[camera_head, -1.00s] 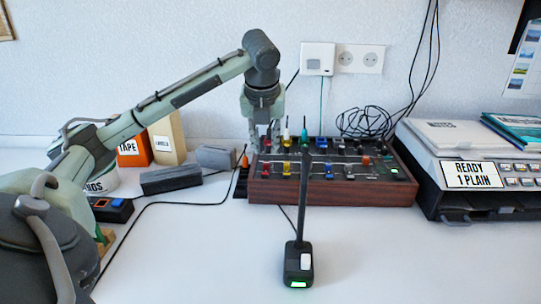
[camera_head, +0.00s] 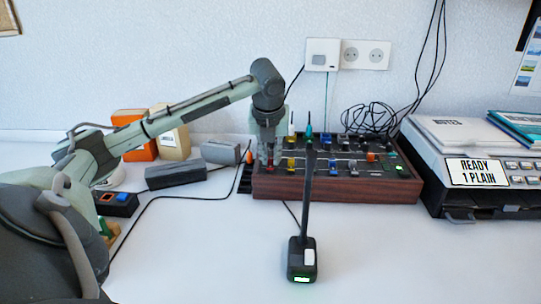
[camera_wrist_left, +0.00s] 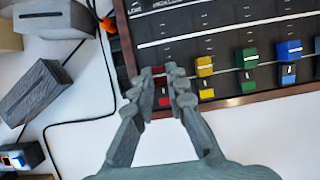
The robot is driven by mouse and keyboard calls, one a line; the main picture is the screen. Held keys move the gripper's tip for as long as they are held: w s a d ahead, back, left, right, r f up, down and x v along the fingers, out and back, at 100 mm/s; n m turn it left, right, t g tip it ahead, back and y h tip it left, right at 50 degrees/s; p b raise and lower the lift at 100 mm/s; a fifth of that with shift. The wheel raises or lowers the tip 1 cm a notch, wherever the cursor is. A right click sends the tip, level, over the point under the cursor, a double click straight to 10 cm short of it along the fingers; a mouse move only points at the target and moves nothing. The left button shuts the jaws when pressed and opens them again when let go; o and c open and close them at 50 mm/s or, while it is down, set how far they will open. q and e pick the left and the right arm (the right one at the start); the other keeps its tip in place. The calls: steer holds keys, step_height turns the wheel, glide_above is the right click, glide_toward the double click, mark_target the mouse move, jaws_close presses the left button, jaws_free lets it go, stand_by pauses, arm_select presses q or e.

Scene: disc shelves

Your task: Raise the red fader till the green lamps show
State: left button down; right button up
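The mixing desk (camera_head: 330,188) has a wood-coloured front and several coloured faders. The red fader (camera_wrist_left: 159,82) is at its left end, with a red mark (camera_wrist_left: 164,102) below it in the left wrist view. My left gripper (camera_wrist_left: 162,73) has its fingertips down at the panel, one on each side of the red cap. The cap fills the narrow gap between them, and the fingers partly hide it. The gripper also shows in the head view (camera_head: 270,163). A small green light (camera_head: 399,168) shows at the desk's right end. My right gripper is not in view.
Yellow (camera_wrist_left: 205,66), green (camera_wrist_left: 250,58) and blue (camera_wrist_left: 290,50) faders stand close to the right. A black stand (camera_head: 302,258) rises in front of the desk. Grey blocks (camera_head: 175,175) and a cable lie left. A printer-like machine (camera_head: 475,172) stands right.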

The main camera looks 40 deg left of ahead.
arm_select(q)
steer(key=shift+w+a, duration=0.95)
steer(key=shift+w, duration=0.25)
steer(key=c, duration=1.8)
jaws_free()
steer(key=v, duration=1.2)
